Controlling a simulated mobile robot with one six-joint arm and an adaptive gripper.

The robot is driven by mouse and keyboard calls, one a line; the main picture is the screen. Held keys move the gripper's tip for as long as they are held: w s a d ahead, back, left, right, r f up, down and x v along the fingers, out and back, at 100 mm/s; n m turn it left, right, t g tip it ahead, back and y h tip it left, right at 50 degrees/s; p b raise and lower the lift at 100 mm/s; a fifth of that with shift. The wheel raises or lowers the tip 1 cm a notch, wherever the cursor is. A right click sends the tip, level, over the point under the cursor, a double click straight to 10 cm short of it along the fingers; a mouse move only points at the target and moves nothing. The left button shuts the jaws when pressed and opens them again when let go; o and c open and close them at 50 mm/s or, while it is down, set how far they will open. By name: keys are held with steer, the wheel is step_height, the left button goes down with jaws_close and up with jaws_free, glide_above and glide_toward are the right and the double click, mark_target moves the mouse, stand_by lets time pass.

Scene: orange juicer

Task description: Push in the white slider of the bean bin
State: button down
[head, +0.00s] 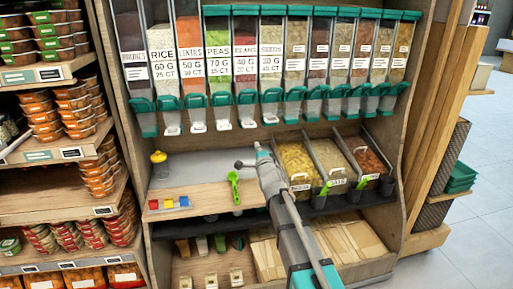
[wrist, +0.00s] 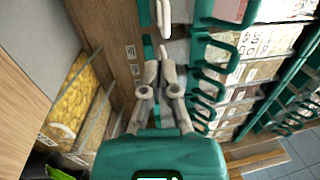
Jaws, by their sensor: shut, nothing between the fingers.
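The bean bin (head: 245,60) is a clear dispenser with dark red contents, in the row along the top of the head view. Its white slider (head: 247,124) shows at the bottom, below a teal handle. My gripper (head: 259,148) is below the dispenser row in the head view, small and partly hard to make out. In the wrist view my gripper (wrist: 159,68) has its grey fingers together with nothing held. A white slider-like piece (wrist: 165,18) lies just beyond the fingertips there; I cannot tell which bin it belongs to or whether they touch.
Other dispensers with teal handles (wrist: 208,85) stand close on the right in the wrist view. Open food bins (head: 297,160) with green scoops sit below the dispensers. A yellow knob (head: 158,157) and a green scoop (head: 233,186) are on the left shelf.

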steer(key=s+d+f+n+g+h, duration=0.3)
steer(key=s+d+f+g+h, duration=0.15)
steer(key=d+f, duration=0.5)
steer(key=s+d+f+n+g+h, duration=0.1)
steer(key=s+d+f+n+g, duration=0.2)
steer(key=s+d+f+g, duration=0.45)
steer(key=s+d+f+n+g+h, duration=0.1)
steer(key=s+d+f+n+g, duration=0.2)
steer(key=s, duration=0.7)
steer(key=s+d+n+g, duration=0.4)
steer(key=s+n, duration=0.1)
steer(key=s, duration=0.7)
step_height(320, 180, up, 14)
steer(key=p, duration=1.5)
steer(key=shift+a+r+p, duration=0.15)
steer(key=shift+a+p, duration=0.05)
steer(key=shift+p, duration=0.2)
steer(key=c, duration=1.3)
jaws_free()
steer(key=shift+w, duration=0.1)
steer(key=shift+c, duration=0.2)
